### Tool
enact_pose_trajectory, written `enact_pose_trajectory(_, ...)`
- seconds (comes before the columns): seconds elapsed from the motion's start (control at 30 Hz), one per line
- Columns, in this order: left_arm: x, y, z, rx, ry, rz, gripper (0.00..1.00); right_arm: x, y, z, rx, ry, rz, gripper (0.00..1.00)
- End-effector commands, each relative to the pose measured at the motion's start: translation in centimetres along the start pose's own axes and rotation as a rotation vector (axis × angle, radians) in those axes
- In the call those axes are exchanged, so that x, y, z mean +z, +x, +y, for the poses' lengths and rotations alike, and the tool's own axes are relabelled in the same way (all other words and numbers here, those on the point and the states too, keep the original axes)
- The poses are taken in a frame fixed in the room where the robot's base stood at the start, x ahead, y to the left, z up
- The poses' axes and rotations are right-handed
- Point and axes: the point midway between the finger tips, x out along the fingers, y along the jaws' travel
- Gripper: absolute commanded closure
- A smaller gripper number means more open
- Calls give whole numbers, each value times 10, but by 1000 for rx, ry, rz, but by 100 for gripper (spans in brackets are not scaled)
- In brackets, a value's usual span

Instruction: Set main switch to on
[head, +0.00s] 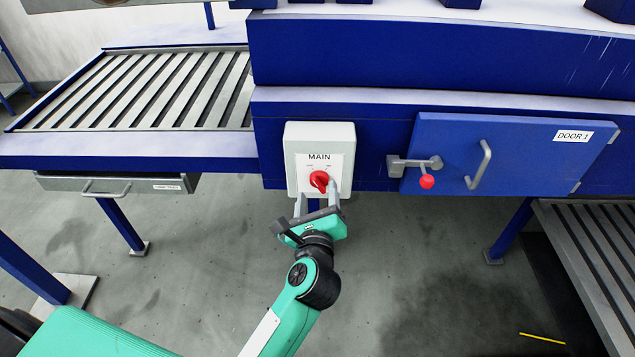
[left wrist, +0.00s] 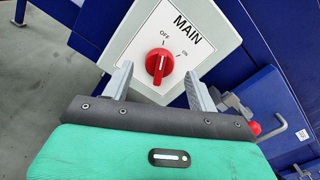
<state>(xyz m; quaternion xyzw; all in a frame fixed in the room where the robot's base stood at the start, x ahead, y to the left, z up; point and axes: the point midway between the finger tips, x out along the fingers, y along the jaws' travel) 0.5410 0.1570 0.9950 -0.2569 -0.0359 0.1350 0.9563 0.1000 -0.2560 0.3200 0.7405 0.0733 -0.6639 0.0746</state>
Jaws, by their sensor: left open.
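The main switch is a red rotary knob (head: 319,180) on a light grey box (head: 294,150) marked MAIN, fixed to the blue machine's front. It also shows in the left wrist view (left wrist: 159,66), where its ridge points about toward the OFF mark, not the ON mark. My left gripper (head: 317,198) is open just below the knob. In the left wrist view its two fingers (left wrist: 158,82) stand apart, one on each side of the knob's lower part. I cannot tell whether they touch it. My right gripper is not in view.
To the right is a blue door (head: 540,155) labelled DOOR 1, with a grey handle (head: 480,165) and a red-knobbed latch (head: 426,181) close to the switch box. A slatted conveyor (head: 150,88) with a drawer (head: 120,184) below is on the left. Floor below is open.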

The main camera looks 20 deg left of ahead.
Motion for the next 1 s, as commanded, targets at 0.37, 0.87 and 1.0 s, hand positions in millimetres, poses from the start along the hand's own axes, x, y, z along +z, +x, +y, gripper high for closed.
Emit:
enact_pose_trajectory(0.37,0,29,0,-1,1,0,41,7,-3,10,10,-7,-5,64)
enact_pose_trajectory(0.87,0,29,0,-1,1,0,85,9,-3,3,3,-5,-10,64)
enact_pose_trajectory(1.0,0,29,0,-1,9,0,85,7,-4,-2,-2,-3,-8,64)
